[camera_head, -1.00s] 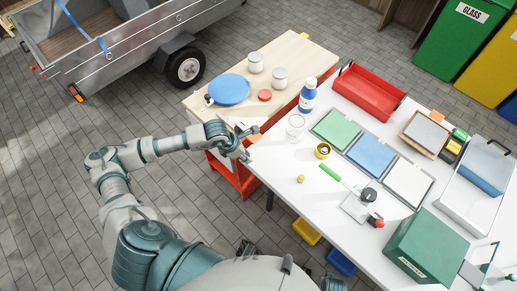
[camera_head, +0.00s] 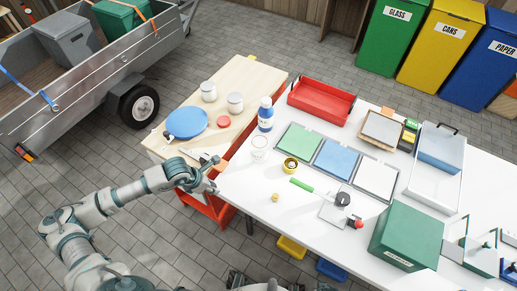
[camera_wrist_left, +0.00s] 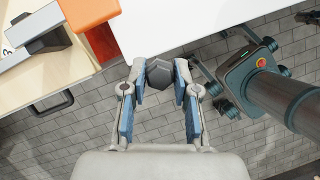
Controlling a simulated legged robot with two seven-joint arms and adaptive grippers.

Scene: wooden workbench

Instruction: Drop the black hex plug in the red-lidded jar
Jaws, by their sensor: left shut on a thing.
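The black hex plug (camera_wrist_left: 159,73) sits between the fingertips of my left gripper (camera_wrist_left: 158,82) in the left wrist view. In the head view the left gripper (camera_head: 209,186) is near the white table's left corner, in front of the wooden bench; the plug is too small to make out there. Two pale jars, one (camera_head: 208,91) further left and one (camera_head: 235,102) nearer, stand at the back of the bench. My right gripper is out of view.
A blue disc (camera_head: 187,123) lies left of the red lid. A blue-and-white bottle (camera_head: 265,114) and a clear glass (camera_head: 259,147) stand on the white table (camera_head: 247,190). A red tray (camera_head: 321,101) is at the back. Bare wood shows around the jars.

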